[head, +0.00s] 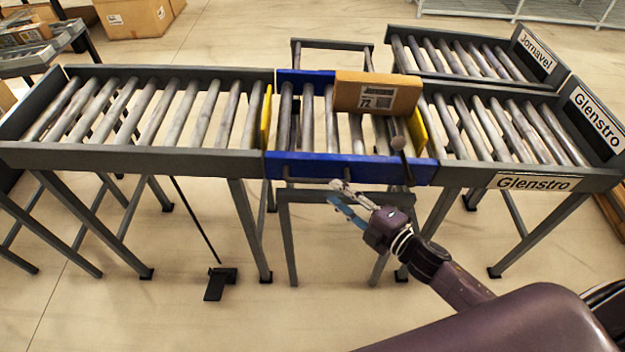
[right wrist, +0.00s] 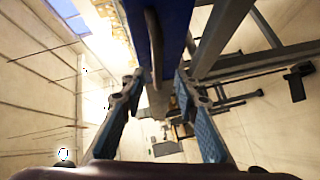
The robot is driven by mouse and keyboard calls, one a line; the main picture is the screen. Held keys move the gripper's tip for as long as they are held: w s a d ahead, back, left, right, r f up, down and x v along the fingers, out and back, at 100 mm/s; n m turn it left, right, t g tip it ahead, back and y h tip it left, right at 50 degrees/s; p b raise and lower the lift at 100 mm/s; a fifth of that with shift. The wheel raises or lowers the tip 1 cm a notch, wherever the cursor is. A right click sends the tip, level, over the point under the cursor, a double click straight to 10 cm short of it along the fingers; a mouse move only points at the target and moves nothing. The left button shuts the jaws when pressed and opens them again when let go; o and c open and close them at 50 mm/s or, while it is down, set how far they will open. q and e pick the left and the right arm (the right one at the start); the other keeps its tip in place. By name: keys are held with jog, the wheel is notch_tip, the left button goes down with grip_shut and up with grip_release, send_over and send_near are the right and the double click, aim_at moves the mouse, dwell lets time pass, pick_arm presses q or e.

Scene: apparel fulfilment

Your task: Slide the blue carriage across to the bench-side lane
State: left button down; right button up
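The blue carriage (head: 345,168) bears rollers and stands between the left roller conveyor and the near right lane (head: 500,125), roughly in line with both. A brown cardboard box (head: 377,93) with a white label lies on its right part. My right gripper (head: 334,193) is just in front of the carriage's blue front wall, with its fingers apart. In the right wrist view the gripper (right wrist: 158,88) is open, and a dark bar (right wrist: 154,45) by the blue wall (right wrist: 172,20) shows ahead between the fingers. Contact cannot be told. My left gripper is not in view.
The left conveyor (head: 140,160) is empty. Yellow plates (head: 266,118) stand at both carriage ends. A far right lane (head: 460,55) has a "Jornavel" sign; the near one has "Glenstro" signs. A dark lever with a knob (head: 398,143) stands at the carriage's front right. A pedal (head: 220,284) is on the floor.

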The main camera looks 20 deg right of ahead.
aim_at(315, 179)
jog(key=shift+w+a+r+n+y, duration=0.15)
jog(key=shift+a+n+y, duration=0.1)
jog(key=shift+a+n, duration=0.1)
jog(key=shift+w+a+r+n+y, duration=0.1)
jog(key=shift+a+r+n+y, duration=0.05)
jog(key=shift+a+n+y, duration=0.15)
jog(key=p+x, duration=0.1)
jog(key=x, duration=0.5)
jog(key=shift+w+a+f, duration=0.15)
jog(key=shift+w+f, duration=0.1)
jog(key=shift+w, duration=0.15)
jog(key=shift+c, duration=0.7)
grip_shut()
